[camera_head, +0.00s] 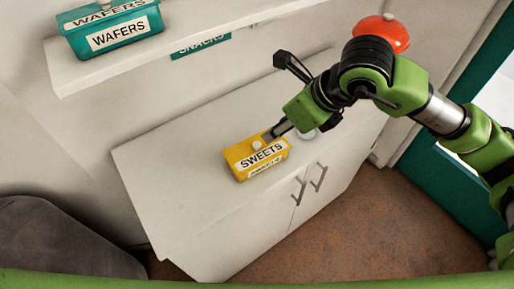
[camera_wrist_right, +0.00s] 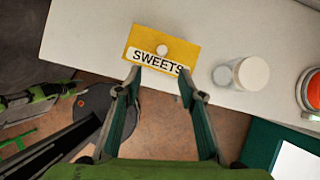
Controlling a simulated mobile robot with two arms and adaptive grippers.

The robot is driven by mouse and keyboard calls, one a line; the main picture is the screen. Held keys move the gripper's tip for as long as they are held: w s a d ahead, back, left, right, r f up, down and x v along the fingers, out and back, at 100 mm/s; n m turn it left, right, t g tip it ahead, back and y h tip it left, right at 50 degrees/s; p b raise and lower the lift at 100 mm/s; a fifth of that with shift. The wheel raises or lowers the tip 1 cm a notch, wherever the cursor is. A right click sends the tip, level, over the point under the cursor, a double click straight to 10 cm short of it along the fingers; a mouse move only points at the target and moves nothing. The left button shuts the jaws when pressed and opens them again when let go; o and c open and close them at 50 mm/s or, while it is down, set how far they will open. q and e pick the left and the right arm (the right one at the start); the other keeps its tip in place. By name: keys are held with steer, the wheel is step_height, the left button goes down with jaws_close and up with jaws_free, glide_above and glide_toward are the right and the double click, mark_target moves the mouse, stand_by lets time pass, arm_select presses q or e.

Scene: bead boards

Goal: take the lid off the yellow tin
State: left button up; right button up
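The yellow tin (camera_head: 244,173) labelled SWEETS stands on the white cabinet top, with its yellow lid (camera_head: 235,155) on. A pale round knob sits on the lid; it also shows in the right wrist view (camera_wrist_right: 162,50). My right gripper (camera_head: 276,96) is open and empty. One finger shows close to the tin's back right corner in the head view, the other further back. In the right wrist view, its spread fingertips (camera_wrist_right: 161,80) lie just below the tin (camera_wrist_right: 185,47) in the picture; the height gap is unclear. My left gripper is outside the head view.
A white round jar (camera_wrist_right: 252,73) stands right of the tin, partly hidden by my right gripper in the head view. A red dome (camera_head: 384,32) is further right. A teal WAFERS tin (camera_head: 118,36) sits on the wall shelf (camera_head: 185,38). The cabinet top left of the tin is clear.

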steer(key=p, duration=0.2)
glide_above(257, 144)
steer(key=s+d, duration=0.2)
steer(key=s, duration=0.1)
steer(key=f, duration=0.7)
steer(key=shift+w+d, duration=0.1)
steer(key=shift+w, duration=0.1)
steer(key=shift+w+f+p, duration=0.2)
steer(key=shift+f+p, duration=0.2)
steer(key=shift+p, duration=0.05)
steer(key=p+x, duration=0.2)
steer(key=x, duration=0.1)
steer(key=shift+w+f, duration=0.2)
steer(key=shift+f, duration=0.1)
steer(key=shift+w+a+f, duration=0.2)
steer(key=shift+a+f, duration=0.1)
steer(key=shift+f, duration=0.1)
steer(key=shift+c, duration=0.3)
jaws_close()
